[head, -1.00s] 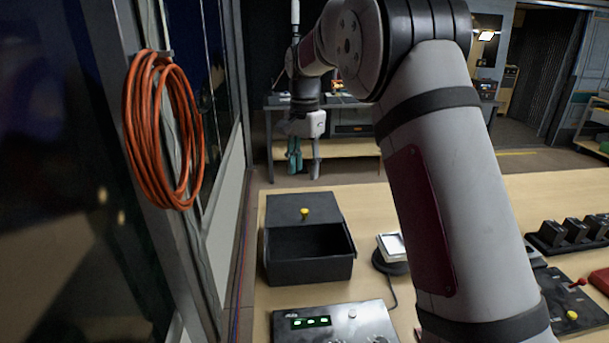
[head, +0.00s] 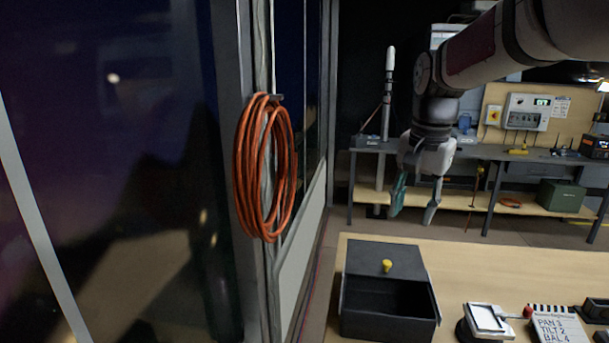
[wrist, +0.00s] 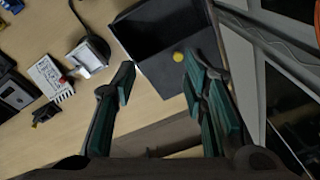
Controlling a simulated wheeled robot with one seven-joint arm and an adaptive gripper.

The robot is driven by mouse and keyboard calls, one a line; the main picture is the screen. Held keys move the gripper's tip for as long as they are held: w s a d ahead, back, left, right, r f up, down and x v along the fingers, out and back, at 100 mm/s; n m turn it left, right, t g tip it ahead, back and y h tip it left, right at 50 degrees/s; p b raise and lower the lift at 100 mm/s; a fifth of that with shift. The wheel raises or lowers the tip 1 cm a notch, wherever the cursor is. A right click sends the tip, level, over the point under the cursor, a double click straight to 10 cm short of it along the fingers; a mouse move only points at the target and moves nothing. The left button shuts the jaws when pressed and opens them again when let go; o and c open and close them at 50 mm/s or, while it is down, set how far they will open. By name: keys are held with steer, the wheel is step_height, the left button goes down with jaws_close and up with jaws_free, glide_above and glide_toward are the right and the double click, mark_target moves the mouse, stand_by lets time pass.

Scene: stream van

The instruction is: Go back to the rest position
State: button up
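My gripper (head: 412,205) hangs from my arm in the upper right of the head view, pointing down above and behind the near table. In the wrist view my gripper (wrist: 155,92) has its two green-padded fingers spread wide apart, with nothing between them. Below it in the wrist view lies the open black box (wrist: 150,32) with a yellow knob (wrist: 178,57) on its lid. The same black box (head: 390,325) stands on the table in the head view, apart from the fingers.
The near wooden table (head: 520,270) carries a small white-topped device (head: 486,318) and a lettered slate (head: 558,325). An orange cable coil (head: 264,170) hangs on the left wall. A workbench (head: 480,155) stands at the back, behind my gripper.

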steer(key=s+f+n+t, duration=0.1)
steer(key=s+n, duration=0.3)
steer(key=s, duration=0.9)
steer(key=s+a+f+n+t, duration=0.1)
steer(key=s+n, duration=0.3)
steer(key=s, duration=1)
steer(key=shift+s+a+f+t, duration=0.15)
steer(key=shift+s+f+t, duration=0.15)
steer(key=shift+f+t, duration=0.35)
